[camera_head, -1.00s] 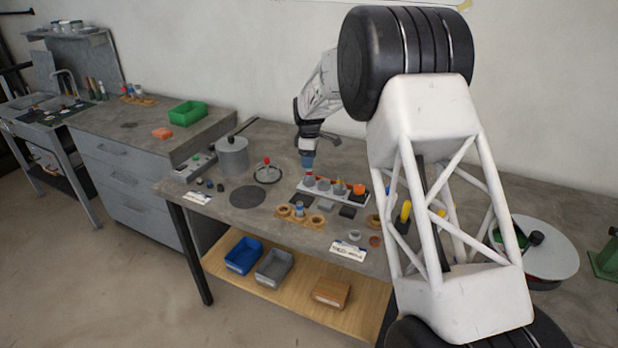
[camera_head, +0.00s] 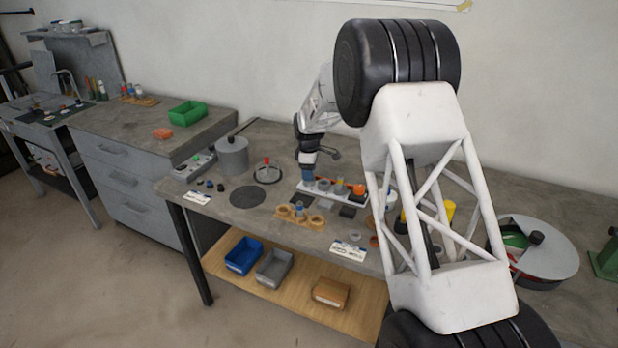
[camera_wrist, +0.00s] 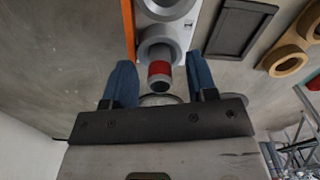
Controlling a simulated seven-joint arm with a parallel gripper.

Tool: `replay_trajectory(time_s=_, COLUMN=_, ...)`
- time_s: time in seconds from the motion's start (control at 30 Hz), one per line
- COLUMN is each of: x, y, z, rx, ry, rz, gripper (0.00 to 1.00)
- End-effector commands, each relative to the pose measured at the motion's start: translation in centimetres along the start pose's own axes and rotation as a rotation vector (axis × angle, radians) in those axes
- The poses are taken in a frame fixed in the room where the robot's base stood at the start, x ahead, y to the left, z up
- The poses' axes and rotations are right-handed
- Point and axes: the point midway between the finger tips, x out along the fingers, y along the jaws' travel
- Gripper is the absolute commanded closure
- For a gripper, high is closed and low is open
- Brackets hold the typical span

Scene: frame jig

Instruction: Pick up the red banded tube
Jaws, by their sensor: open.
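The red banded tube (camera_wrist: 160,72) is a grey cylinder with a red band. In the wrist view it stands at a grey ring-shaped seat of the white rack (camera_wrist: 178,45), between the two blue fingers of my gripper (camera_wrist: 159,65). A gap shows on both sides of the tube, so the fingers are open and apart from it. In the head view my gripper (camera_head: 308,173) is low over the left end of the white rack (camera_head: 335,194) and hides the tube there.
Other seats with grey, yellow and orange pieces sit to the right along the rack. A wooden ring holder (camera_head: 300,217) stands in front, a dark frame (camera_wrist: 238,30) beside the rack. A grey canister (camera_head: 232,157) and a red-topped piece on a round base (camera_head: 267,172) stand left.

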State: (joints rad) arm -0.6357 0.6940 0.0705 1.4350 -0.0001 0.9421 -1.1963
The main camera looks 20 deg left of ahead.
Motion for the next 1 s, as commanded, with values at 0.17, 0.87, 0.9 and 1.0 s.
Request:
replay_trajectory(time_s=0.17, x=-0.01, y=0.00, z=0.00, rx=0.000, ry=0.000, rz=0.000, gripper=0.48)
replay_trajectory(time_s=0.87, x=-0.13, y=0.01, z=-0.01, rx=0.000, ry=0.000, rz=0.000, gripper=1.00)
replay_trajectory(time_s=0.9, x=-0.21, y=0.01, z=-0.01, rx=0.000, ry=0.000, rz=0.000, gripper=1.00)
replay_trajectory(time_s=1.0, x=-0.59, y=0.02, z=-0.01, rx=0.000, ry=0.000, rz=0.000, gripper=1.00)
